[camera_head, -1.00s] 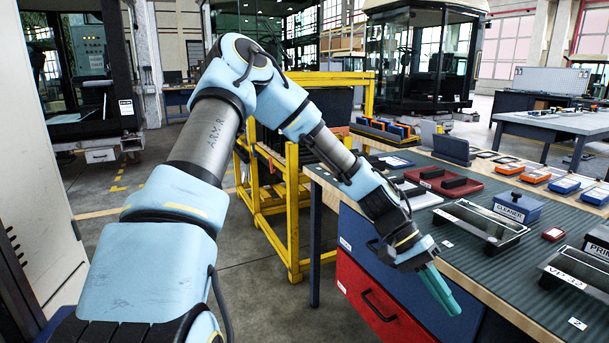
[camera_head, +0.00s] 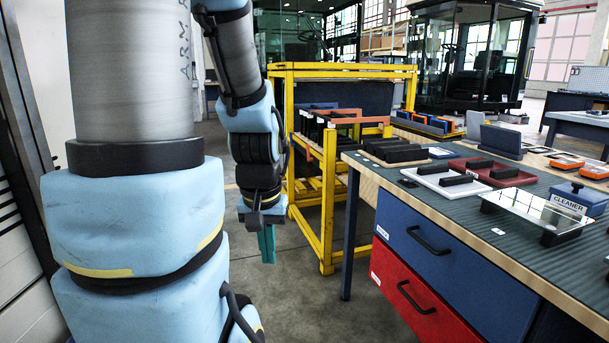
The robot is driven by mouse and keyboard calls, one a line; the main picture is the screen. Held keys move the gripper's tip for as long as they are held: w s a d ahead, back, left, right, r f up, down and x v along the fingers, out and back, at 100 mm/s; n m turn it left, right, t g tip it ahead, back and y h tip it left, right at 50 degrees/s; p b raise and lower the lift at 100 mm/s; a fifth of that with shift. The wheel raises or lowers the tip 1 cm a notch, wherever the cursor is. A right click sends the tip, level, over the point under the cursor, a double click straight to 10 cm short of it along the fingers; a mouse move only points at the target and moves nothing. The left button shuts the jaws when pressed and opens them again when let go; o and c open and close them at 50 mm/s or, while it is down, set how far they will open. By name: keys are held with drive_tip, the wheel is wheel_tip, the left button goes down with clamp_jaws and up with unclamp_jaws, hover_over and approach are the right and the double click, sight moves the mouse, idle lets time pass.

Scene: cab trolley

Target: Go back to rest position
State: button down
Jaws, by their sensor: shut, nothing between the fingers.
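My gripper (camera_head: 267,245) hangs at the end of my folded blue and grey arm, left of the workbench. Its teal fingers point down over the open floor. The fingers are shut with nothing between them. They are apart from the workbench (camera_head: 350,165) and from the yellow trolley (camera_head: 328,200). My upper arm fills the left of the view and hides what lies behind it.
The workbench has a blue drawer (camera_head: 435,240) above a red drawer (camera_head: 405,300). On its top are a metal tray (camera_head: 530,212), a blue cleaner box (camera_head: 580,197) and dark blocks on pads. Grey floor (camera_head: 315,310) is clear between my arm and the bench.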

wheel_tip(320, 180, up, 13)
drive_tip(key=p, duration=1.2)
drive_tip(key=shift+d+p, duration=0.15)
drive_tip(key=shift+p, duration=0.15)
